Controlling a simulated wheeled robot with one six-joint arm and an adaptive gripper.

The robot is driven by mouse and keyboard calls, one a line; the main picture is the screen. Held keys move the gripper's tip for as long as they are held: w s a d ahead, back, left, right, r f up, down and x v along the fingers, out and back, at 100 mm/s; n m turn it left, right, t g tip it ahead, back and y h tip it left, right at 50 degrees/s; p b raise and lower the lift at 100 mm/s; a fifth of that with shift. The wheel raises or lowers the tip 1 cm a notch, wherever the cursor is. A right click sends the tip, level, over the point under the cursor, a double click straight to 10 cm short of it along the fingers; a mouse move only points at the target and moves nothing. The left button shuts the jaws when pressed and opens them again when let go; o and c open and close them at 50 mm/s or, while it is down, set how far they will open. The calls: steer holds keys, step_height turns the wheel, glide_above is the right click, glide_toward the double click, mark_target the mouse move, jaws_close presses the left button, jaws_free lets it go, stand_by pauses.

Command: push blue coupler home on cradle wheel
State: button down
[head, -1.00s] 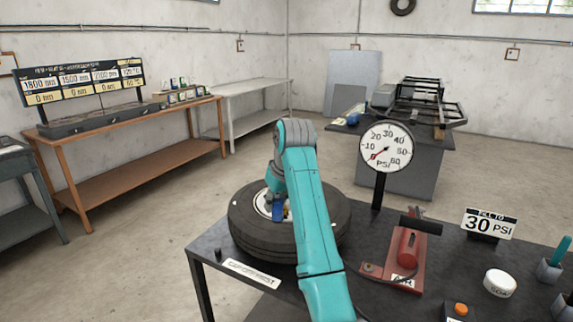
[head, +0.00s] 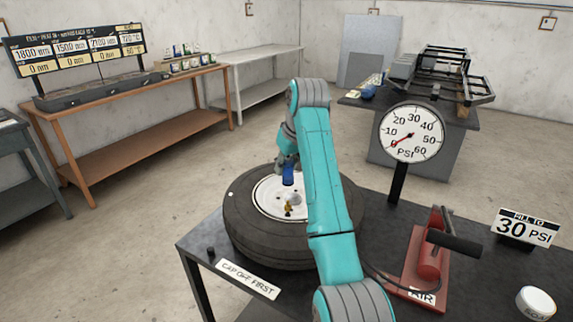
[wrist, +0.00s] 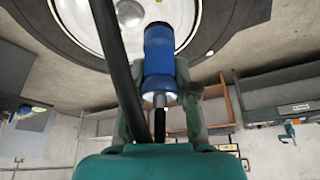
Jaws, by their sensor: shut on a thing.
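The wheel is a black tyre (head: 262,240) with a pale rim (head: 268,207), lying flat on the dark bench. A small brass-coloured valve (head: 288,208) stands on the near side of the rim. My gripper (head: 285,163) is shut on the blue coupler (head: 288,177) and holds it above the rim, beyond the valve in the picture; they look apart. In the wrist view the coupler (wrist: 159,62) sits between the gripper's fingers (wrist: 160,95), with the wheel (wrist: 85,55) behind it. A black hose (wrist: 115,65) runs beside the coupler. The cradle itself is not clearly visible.
A round PSI gauge (head: 411,133) reads near zero on a black post. A red air pump (head: 428,262) stands right of the wheel, by a "30 PSI" sign (head: 525,228). A small black cap (head: 211,251) and "cap off first" label (head: 249,279) are at the front left.

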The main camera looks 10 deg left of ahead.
mark_target(286, 181)
steer(key=shift+f, duration=0.1)
steer(key=shift+f, duration=2.5)
steer(key=shift+f, duration=1.1)
steer(key=c, duration=0.8)
jaws_free()
steer(key=shift+r, duration=3.45)
steer(key=shift+s, duration=0.1)
